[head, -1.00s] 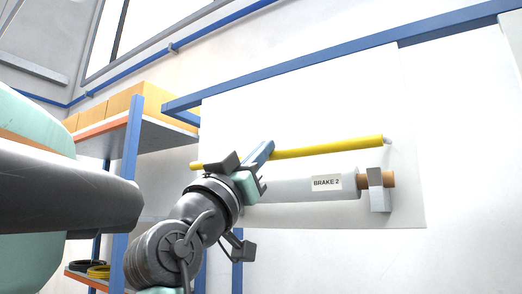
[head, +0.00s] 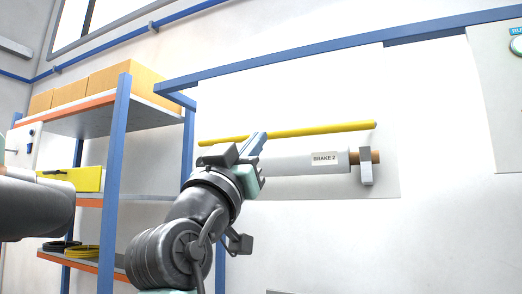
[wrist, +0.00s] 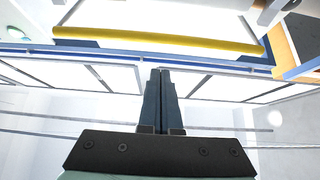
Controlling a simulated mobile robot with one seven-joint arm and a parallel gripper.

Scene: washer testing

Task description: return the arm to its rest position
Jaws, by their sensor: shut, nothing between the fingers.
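My gripper (wrist: 160,78) points away from the wrist camera, its two dark fingers together with nothing between them. In the head view my gripper (head: 258,143) is at the end of my raised arm, in front of the white panel (head: 300,100). From this view it overlaps the left part of a yellow bar (head: 320,130) and the grey cylinder labelled BRAKE 2 (head: 300,162). The yellow bar also shows across the top of the wrist view (wrist: 160,42). I cannot tell the exact gap between the gripper and the panel.
A shelf rack with blue posts (head: 115,165) stands at the left, with cardboard boxes (head: 105,80) on top and a yellow bin (head: 75,179) below. A blue rail (head: 300,58) runs above the panel. A second panel with a button (head: 516,44) is at the right.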

